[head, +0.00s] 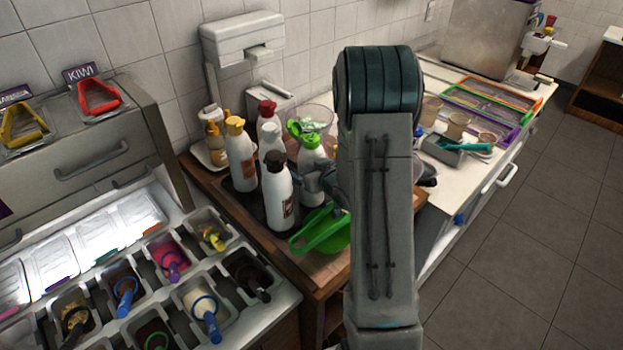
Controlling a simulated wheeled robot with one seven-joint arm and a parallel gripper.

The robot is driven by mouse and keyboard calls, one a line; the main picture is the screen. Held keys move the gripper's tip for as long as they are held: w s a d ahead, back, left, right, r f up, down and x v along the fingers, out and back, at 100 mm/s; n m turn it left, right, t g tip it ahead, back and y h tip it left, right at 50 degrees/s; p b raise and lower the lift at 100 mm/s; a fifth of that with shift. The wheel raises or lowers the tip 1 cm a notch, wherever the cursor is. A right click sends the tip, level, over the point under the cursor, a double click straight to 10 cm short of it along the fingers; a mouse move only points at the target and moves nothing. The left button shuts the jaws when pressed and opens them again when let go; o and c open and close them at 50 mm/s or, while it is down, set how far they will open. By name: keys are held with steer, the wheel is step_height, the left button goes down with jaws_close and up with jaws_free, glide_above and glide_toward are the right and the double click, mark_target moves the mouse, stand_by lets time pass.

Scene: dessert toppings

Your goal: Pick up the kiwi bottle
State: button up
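A white bottle with a green cap (310,156) stands among several white squeeze bottles on the brown wooden counter; it is likely the kiwi bottle, but I cannot read its label. My gripper (318,180) is at this bottle's right side, partly in front of its body. My own arm hides much of the gripper, so I cannot tell whether its fingers are apart or closed on the bottle. A brown-capped bottle (279,194) stands to the left and nearer, partly overlapping the group.
A yellow-capped bottle (241,160) and a red-capped bottle (268,119) stand left of the green-capped one. A green strainer-like item (322,232) lies in front. Topping tubs with scoops fill the lower left. A KIWI sign (79,72) stands above a red-handled bin.

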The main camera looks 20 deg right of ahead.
steer(key=c, duration=1.1)
steer(key=shift+o, duration=0.2)
steer(key=shift+w+r, duration=0.1)
steer(key=shift+r, duration=0.1)
steer(key=shift+r, duration=0.15)
